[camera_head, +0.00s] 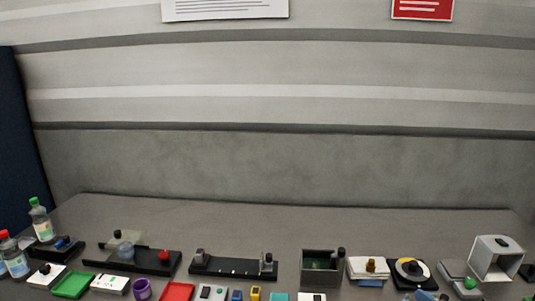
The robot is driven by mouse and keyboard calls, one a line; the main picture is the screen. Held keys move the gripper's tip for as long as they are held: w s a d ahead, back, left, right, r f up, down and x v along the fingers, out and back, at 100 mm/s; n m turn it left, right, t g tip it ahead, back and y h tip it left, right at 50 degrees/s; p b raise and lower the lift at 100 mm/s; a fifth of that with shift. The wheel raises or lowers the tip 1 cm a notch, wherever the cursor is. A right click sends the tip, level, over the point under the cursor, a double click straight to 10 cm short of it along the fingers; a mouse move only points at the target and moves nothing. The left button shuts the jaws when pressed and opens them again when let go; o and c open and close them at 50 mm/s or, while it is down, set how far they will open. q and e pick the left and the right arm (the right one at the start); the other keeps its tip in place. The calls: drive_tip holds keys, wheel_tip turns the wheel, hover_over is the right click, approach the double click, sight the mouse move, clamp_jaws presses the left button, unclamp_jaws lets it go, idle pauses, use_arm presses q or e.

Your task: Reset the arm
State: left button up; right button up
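Neither of my arms nor grippers shows in the head view. A grey bench (300,222) runs along the bottom of the picture, with a row of small devices on it. A black base with a round white and yellow disc (412,268) stands at the right. A black fixture with two upright posts (233,267) stands at the middle. A black fixture with a red knob (150,261) stands to its left. I cannot tell which of these has an arm to reset.
A dark open box (321,266), a stack of white sheets (368,268) and a grey hollow housing (496,258) stand further right. Bottles (41,222) stand at the far left. Green (73,286) and red (177,292) trays lie in front. The bench's back strip is clear.

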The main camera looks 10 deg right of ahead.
drive_tip(key=s+a+f+g+h, duration=0.1)
drive_tip(key=s+a+f+g, duration=0.1)
drive_tip(key=s+a+f, duration=0.3)
drive_tip(key=s+a+f+g, duration=0.1)
drive_tip(key=s+a+f, duration=0.4)
drive_tip(key=s+a, duration=0.4)
drive_tip(key=s+a+f+g+h, duration=0.1)
drive_tip(key=s+a+f+g, duration=0.1)
drive_tip(key=s+a+f, duration=0.3)
drive_tip(key=s+a, duration=0.3)
drive_tip(key=a, duration=0.4)
drive_tip(key=shift+a+f+m+g+h, duration=0.15)
drive_tip(key=shift+f+m+g+h, duration=0.15)
drive_tip(key=shift+f, duration=0.05)
